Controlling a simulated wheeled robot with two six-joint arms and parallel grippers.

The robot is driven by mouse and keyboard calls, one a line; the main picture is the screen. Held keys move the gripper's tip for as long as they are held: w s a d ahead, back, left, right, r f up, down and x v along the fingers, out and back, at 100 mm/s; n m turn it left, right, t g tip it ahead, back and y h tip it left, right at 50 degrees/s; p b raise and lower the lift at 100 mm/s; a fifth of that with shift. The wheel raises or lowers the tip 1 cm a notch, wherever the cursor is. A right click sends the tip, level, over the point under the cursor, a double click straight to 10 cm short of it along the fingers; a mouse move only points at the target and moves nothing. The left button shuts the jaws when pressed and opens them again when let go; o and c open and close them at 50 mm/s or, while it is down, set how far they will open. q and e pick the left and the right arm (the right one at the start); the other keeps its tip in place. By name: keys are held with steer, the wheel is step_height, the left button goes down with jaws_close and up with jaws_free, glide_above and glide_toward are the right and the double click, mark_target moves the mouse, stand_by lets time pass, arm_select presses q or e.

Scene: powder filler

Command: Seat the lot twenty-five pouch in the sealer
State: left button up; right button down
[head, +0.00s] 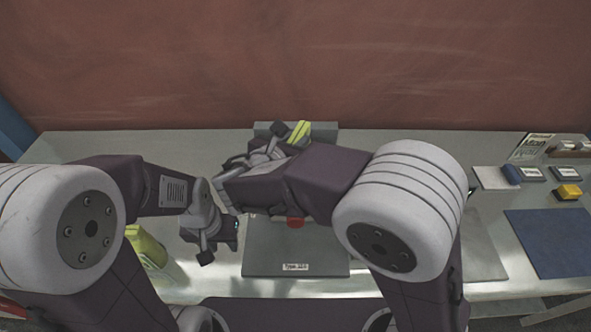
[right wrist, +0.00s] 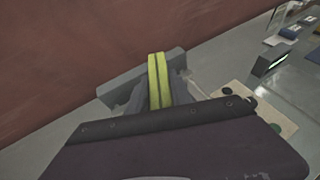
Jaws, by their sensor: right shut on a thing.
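My right gripper (head: 283,137) is over the back of the bench, by the grey block of the sealer (head: 322,129). It is shut on a narrow yellow-green thing that looks like the pouch (head: 300,131). In the right wrist view the pouch (right wrist: 159,80) stands up past the dark gripper body as two strips with a dark line between. The sealer's grey back block (right wrist: 112,92) is behind it. No lot number is readable, and whether the pouch touches the sealer is hidden. My left gripper (head: 212,243) is left of the grey plate; its finger gap is unclear.
A yellow-green object (head: 146,247) stands at left. A blue mat (head: 552,240) and a yellow block (head: 568,191) are at right.

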step_height(320, 180, down, 8)
steer(key=c, duration=1.2)
jaws_free()
steer(key=shift+r, duration=0.1)
steer(key=shift+o, duration=0.2)
steer(key=shift+w, duration=0.1)
steer(key=b+v, duration=0.1)
steer(key=v, duration=1.1)
